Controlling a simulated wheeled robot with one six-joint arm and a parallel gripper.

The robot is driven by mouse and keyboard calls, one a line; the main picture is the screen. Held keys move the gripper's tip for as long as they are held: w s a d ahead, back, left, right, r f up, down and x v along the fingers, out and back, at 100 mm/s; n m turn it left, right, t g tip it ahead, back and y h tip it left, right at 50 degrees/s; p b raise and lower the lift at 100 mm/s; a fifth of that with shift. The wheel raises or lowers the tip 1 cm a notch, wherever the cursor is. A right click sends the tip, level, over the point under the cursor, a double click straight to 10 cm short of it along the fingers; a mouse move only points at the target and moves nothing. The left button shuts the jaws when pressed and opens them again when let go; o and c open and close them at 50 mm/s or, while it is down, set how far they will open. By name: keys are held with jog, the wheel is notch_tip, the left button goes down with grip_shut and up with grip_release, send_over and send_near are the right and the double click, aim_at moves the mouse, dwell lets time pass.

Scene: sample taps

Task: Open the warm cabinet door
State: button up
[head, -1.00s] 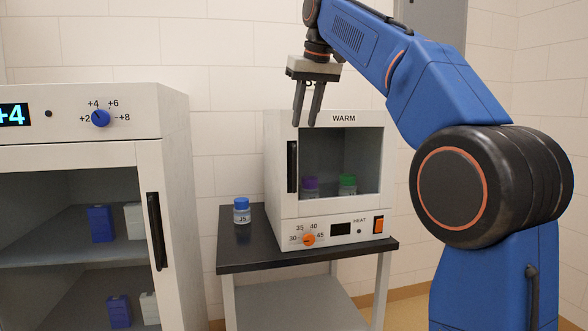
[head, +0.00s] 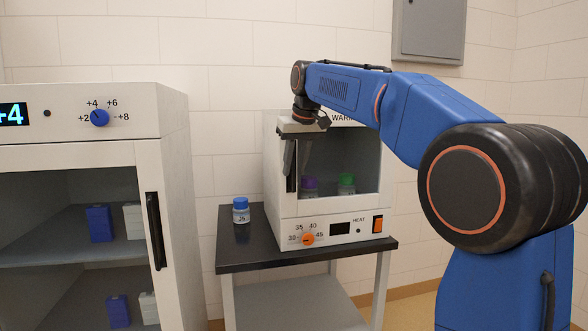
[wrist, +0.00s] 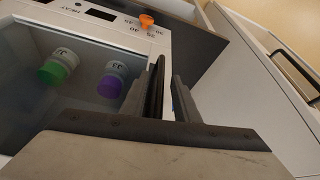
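The warm cabinet (head: 330,225) is a white box labelled WARM on a small black-topped table. Its glass-fronted door (head: 350,165) looks closed, with a black vertical handle (head: 293,183) on its left side. My gripper (head: 295,172) is at the handle, pointing down, with its fingers apart on either side of it. In the wrist view the dark handle (wrist: 157,88) stands between the fingers, and a gap shows between it and the right finger. I cannot tell whether the left finger touches it. My gripper partly hides the handle and the upper left of the door.
Purple-capped (head: 310,183) and green-capped (head: 347,182) bottles stand inside behind the glass. A blue-capped bottle (head: 241,210) stands on the table (head: 250,262), left of the cabinet. A larger white cabinet (head: 160,125) with its own black handle stands at the left. A grey wall box (head: 430,30) hangs behind.

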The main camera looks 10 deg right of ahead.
jog(key=shift+w+f, duration=0.15)
jog(key=shift+f, duration=0.3)
grip_shut()
